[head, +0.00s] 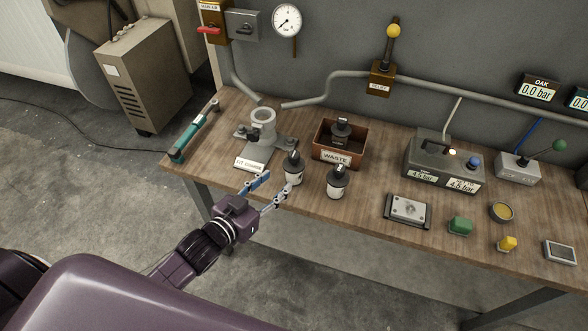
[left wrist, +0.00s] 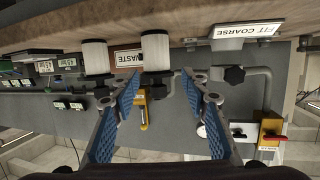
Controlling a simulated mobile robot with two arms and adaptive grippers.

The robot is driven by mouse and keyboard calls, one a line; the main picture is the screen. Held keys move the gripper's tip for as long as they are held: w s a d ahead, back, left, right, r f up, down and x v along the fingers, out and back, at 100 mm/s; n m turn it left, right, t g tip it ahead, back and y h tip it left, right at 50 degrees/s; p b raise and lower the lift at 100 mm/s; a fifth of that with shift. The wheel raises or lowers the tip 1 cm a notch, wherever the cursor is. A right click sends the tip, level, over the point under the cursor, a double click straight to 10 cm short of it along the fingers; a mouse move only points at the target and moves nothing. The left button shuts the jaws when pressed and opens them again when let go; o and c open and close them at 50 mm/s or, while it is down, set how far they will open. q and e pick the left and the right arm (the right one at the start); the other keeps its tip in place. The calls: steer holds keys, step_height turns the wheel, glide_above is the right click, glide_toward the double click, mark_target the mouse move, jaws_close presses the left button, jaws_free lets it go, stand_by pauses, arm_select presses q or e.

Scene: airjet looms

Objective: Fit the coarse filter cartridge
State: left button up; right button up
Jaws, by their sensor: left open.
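Two white cartridges with black knobbed tops stand upright on the bench, a left one (head: 294,174) and a right one (head: 337,185). My left gripper (head: 270,188) is open and empty at the bench's front edge, just short of the left cartridge. In the upside-down left wrist view, the left cartridge (left wrist: 155,51) is ahead between the spread blue-padded fingers (left wrist: 160,76); the right cartridge (left wrist: 95,57) is beside it. A grey open-topped housing (head: 263,128) stands behind, with a "FIT COARSE" label (head: 250,164) in front. My right gripper is not in view.
A brown "WASTE" bin (head: 326,154) holds a dark-topped cartridge (head: 341,131). A green-handled tool (head: 190,139) lies at the bench's left end. A grey display box (head: 443,164) and a metal plate (head: 408,209) are to the right. Pipes and a gauge (head: 287,20) are on the wall.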

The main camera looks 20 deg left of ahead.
mark_target(290, 158)
arm_select(q)
steer(key=shift+w+r+m+t+h, duration=0.25)
steer(key=shift+w+r+t+h, duration=0.1)
steer(key=shift+r+h, duration=0.25)
steer(key=shift+w+r+m+t+h, duration=0.25)
steer(key=shift+r+t+h, duration=0.1)
steer(key=shift+r+h, duration=0.2)
steer(key=shift+m+t+h, duration=0.3)
steer(key=shift+h, duration=0.35)
steer(key=x, duration=0.2)
steer(key=p+x, duration=0.1)
steer(key=x, duration=0.1)
steer(key=r+p+x, duration=0.1)
steer(key=x, duration=0.2)
steer(key=shift+w+a+r, duration=0.1)
steer(key=shift+a, duration=0.05)
steer(key=shift+w+d, duration=0.2)
steer(key=shift+w, duration=0.2)
steer(key=shift+s, duration=0.1)
jaws_close()
